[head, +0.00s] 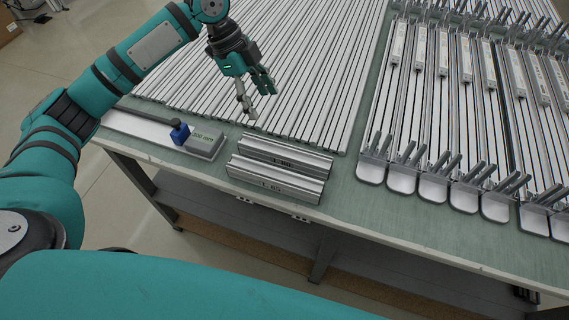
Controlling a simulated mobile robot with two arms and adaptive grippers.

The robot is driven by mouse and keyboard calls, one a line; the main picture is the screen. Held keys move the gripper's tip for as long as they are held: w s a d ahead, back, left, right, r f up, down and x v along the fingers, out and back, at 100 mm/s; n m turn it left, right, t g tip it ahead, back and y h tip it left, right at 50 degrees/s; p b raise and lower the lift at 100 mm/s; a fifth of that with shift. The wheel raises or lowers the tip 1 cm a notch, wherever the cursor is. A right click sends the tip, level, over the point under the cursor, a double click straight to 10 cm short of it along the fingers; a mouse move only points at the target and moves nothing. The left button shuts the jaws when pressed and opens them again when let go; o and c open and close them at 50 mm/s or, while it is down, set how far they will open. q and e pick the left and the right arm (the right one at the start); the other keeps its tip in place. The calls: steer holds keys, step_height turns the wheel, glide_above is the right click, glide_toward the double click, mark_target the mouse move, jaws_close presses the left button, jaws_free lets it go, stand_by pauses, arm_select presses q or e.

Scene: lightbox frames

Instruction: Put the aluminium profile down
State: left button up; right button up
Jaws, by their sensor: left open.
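Two short aluminium profiles lie side by side near the table's front edge in the head view: a front profile (275,183) with a marking on its end part, and a back profile (287,153) just behind it. Many long aluminium profiles (315,75) lie in parallel rows behind them. My left gripper (256,101) is open and points down above the long profiles, behind and a little left of the short ones. It is apart from the short profiles, and I see nothing held in it. My right gripper is not in view.
A long measuring rail (134,126) with a blue-knobbed stop (179,133) lies left of the short profiles. Racks with upright grey prongs (408,155) fill the right side. A bare green strip of table (352,205) runs along the front edge.

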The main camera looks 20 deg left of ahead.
arm_select(q)
steer(key=p, duration=0.2)
glide_toward(284, 149)
steer(key=p+x, duration=0.1)
steer(key=x, duration=0.3)
steer(key=shift+w+f, duration=0.1)
steer(key=shift+f, duration=0.15)
steer(key=shift+d+f, duration=0.15)
steer(key=shift+f, duration=0.35)
steer(key=p+x, duration=0.1)
steer(key=x, duration=0.1)
steer(key=p+x, duration=0.1)
steer(key=x, duration=0.1)
steer(key=shift+s+d+f, duration=0.1)
steer(key=shift+s+d, duration=0.1)
steer(key=shift+d, duration=0.05)
steer(key=shift+f, duration=0.25)
steer(key=shift+c, duration=0.6)
steer(key=c, duration=1.1)
jaws_close()
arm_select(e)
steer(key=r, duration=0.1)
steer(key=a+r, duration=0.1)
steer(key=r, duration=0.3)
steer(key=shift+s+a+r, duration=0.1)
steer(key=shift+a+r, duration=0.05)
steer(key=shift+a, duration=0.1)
